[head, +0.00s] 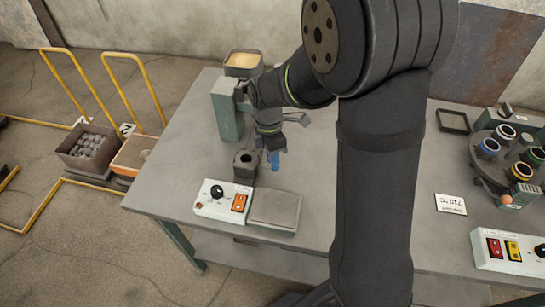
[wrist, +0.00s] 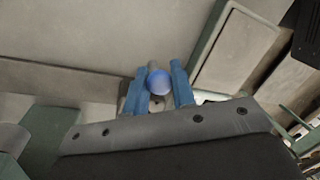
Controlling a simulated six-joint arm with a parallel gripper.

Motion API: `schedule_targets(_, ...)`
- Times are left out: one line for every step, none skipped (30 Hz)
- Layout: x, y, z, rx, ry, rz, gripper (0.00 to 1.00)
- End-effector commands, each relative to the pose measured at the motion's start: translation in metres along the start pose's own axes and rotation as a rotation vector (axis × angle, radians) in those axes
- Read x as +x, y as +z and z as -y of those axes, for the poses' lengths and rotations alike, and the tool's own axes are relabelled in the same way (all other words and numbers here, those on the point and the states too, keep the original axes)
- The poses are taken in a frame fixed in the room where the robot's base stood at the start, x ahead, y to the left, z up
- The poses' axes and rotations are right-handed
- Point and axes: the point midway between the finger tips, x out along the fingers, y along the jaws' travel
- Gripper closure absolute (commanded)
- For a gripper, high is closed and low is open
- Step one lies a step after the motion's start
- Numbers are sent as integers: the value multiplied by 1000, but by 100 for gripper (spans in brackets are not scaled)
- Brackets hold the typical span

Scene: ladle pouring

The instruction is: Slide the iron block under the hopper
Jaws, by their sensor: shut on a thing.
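The dark iron block (head: 246,167), with a round hole in its top, stands upright on the table, behind the white control box. The hopper (head: 243,63), a square bin with pale yellow fill, is at the table's back edge by a green stand. The block is in front of the stand, not beneath the bin. My gripper (head: 275,160) is low, just right of the block. In the wrist view its blue fingers (wrist: 160,85) are closed around a round blue knob (wrist: 159,82). Whether the knob joins the block is hard to see.
The green stand (head: 227,112) rises behind the block. A white control box (head: 222,201) and a flat grey plate (head: 274,209) lie in front. A carousel of cups (head: 508,155) stands far right. The table right of the gripper is partly hidden by my arm.

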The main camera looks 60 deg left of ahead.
Motion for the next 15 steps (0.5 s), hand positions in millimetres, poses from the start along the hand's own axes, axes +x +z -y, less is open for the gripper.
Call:
schedule_targets(0,0,0,0,0,0,100)
schedule_targets(0,0,-1,0,0,0,100)
schedule_targets(-1,2,-3,1,0,0,100)
schedule_targets(-2,4,-6,1,0,0,100)
schedule_targets(-2,6,-10,2,1,0,100)
schedule_targets(-3,10,-16,2,1,0,100)
schedule_targets(-4,13,-20,1,2,0,100)
schedule_targets(-5,15,-24,1,1,-1,100)
schedule_targets(-6,19,-29,1,1,-1,100)
schedule_targets(-6,21,-32,2,0,-1,100)
schedule_targets(-6,23,-34,1,0,-1,100)
schedule_targets(-7,24,-37,1,1,0,100)
schedule_targets(-8,25,-38,0,1,0,100)
schedule_targets(-8,25,-38,0,1,0,100)
schedule_targets(-8,26,-38,-1,1,0,100)
